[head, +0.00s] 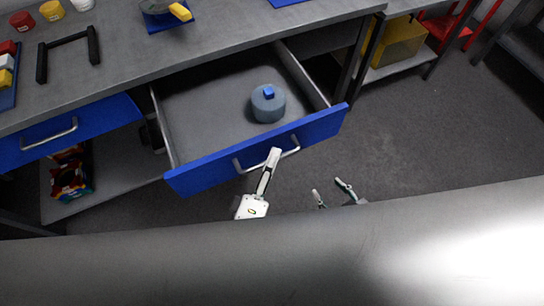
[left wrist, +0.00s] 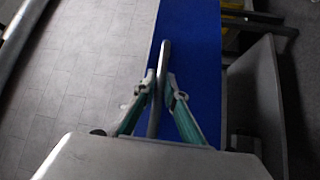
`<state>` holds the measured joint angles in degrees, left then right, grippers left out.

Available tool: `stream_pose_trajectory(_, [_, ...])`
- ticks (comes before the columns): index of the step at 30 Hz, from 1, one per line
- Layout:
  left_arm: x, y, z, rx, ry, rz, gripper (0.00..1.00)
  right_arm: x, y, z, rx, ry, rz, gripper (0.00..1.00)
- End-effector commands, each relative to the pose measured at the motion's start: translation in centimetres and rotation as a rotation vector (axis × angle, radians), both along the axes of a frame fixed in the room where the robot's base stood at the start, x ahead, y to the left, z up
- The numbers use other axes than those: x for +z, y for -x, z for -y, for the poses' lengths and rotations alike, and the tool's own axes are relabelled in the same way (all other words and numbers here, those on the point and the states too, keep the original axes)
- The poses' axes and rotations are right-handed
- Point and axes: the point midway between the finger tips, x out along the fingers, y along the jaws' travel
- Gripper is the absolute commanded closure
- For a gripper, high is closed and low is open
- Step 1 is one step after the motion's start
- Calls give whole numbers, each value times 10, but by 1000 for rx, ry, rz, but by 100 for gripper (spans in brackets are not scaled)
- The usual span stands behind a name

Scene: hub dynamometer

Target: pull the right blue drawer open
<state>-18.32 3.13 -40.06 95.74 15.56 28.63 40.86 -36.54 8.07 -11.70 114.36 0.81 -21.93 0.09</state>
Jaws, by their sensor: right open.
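The right blue drawer (head: 205,173) stands pulled out from the bench, its inside showing. Its metal bar handle (head: 290,152) is on the blue front; in the left wrist view the handle (left wrist: 164,55) runs between the fingers. My left gripper (head: 273,154) reaches the handle's middle and its fingertips (left wrist: 161,82) are closed in on both sides of the bar. My right gripper (head: 331,190) is open and empty, below and right of the drawer front, apart from it. Its lower part is hidden by a grey body part of mine.
A grey-blue round object (head: 268,107) with a blue knob lies in the drawer. The left blue drawer (head: 75,132) is shut, above a shelf with coloured items (head: 70,180). A yellow bin (head: 398,43) stands at right. The floor right of the drawer is clear.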

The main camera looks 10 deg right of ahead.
Motion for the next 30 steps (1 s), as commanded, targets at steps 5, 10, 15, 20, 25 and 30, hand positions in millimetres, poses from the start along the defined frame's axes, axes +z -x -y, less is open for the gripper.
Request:
stream_pose_trajectory(5, [0, 0, 0, 0, 0, 0, 74, 1, -3, 1, -1, 1, 5, 56])
stream_pose_trajectory(10, [0, 0, 0, 0, 0, 0, 74, 2, -4, 1, 0, 2, 7, 56])
stream_pose_trajectory(15, [-2, 8, -5, -1, -1, -1, 74, 2, -2, 1, 1, 2, 6, 56])
stream_pose_trajectory(20, [-6, 32, -17, -2, -2, -3, 74, 2, -2, 0, 1, 1, 4, 56])
stream_pose_trajectory(25, [-10, 63, -33, -2, -3, -2, 74, 1, -1, 0, 0, 0, 3, 56])
stream_pose_trajectory(30, [-13, 89, -46, -2, -1, -2, 74, 1, -1, 0, 0, 0, 3, 56])
